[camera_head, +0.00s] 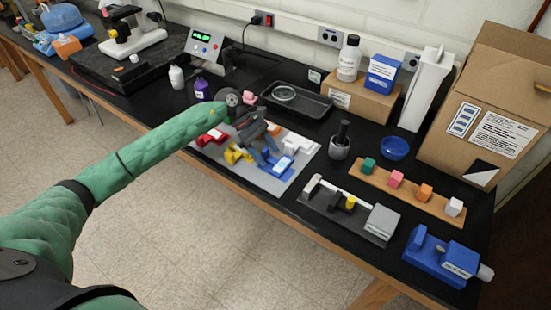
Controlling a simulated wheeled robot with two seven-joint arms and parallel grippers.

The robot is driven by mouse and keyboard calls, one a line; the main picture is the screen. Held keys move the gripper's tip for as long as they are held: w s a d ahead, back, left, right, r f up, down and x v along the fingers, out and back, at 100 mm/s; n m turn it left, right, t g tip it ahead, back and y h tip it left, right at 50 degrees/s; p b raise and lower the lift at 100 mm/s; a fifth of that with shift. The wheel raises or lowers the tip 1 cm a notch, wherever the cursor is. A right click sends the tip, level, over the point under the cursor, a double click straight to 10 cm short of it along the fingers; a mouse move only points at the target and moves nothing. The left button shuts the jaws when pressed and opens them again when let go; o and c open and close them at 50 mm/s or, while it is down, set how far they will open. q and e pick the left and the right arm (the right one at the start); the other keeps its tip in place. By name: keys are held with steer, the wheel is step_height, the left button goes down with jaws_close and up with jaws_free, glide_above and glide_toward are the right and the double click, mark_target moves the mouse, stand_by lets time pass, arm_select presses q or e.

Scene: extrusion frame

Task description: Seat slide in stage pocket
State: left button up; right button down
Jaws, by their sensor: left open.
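A white microscope (147,42) with a dark stage stands at the top left. A small pale piece (134,58) lies in front of it on a black slab (100,76). I cannot make out a slide or the stage pocket for certain at this size. The board carries a red block (211,137), a yellow block (238,154) and a blue-and-white piece (283,164). The fingers hide part of the board, and I cannot tell whether they touch anything. My right gripper is out of view.
Right of the board stand a fixture with a grey block (382,222), a wooden strip (409,195) with coloured cubes and a blue vise (440,260). A cardboard box (490,100) fills the right.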

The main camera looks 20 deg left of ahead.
arm_select(q)
steer(key=shift+d+f, duration=0.1)
steer(key=shift+c, duration=0.4)
steer(key=c, duration=1.1)
steer(key=shift+o, duration=0.2)
